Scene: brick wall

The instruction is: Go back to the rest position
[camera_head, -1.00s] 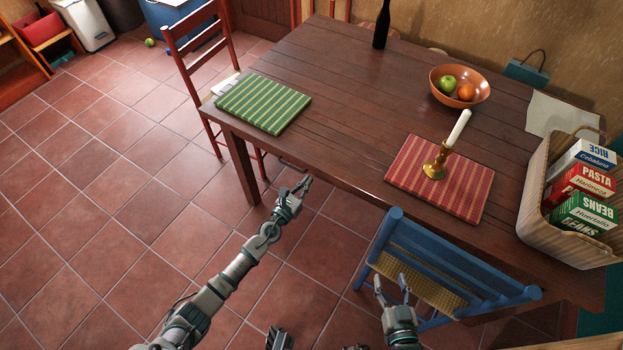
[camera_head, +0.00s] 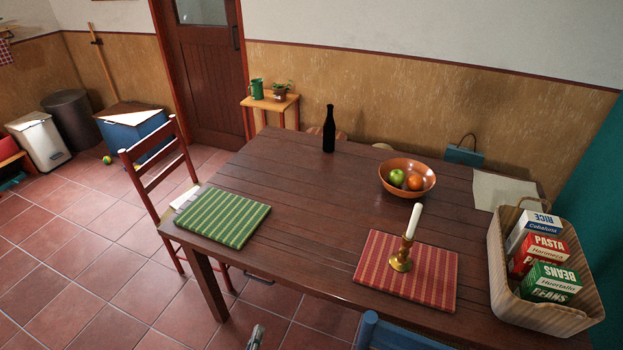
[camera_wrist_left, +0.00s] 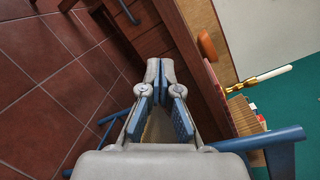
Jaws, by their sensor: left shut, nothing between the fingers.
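My left gripper (camera_wrist_left: 160,72) shows in the left wrist view with its fingertips together and nothing between them. In the head view only a small grey tip of my left gripper (camera_head: 256,338) shows at the bottom edge. It is in front of the table, left of the blue chair. My right gripper is not in the head view.
The wooden table (camera_head: 293,188) carries a green mat (camera_head: 222,217), a red mat with a brass candlestick (camera_head: 401,258), a fruit bowl (camera_head: 408,190), a bottle (camera_head: 329,128) and a box basket (camera_head: 505,290). A blue chair (camera_head: 395,338) stands at the front and a red chair (camera_head: 160,192) at the left.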

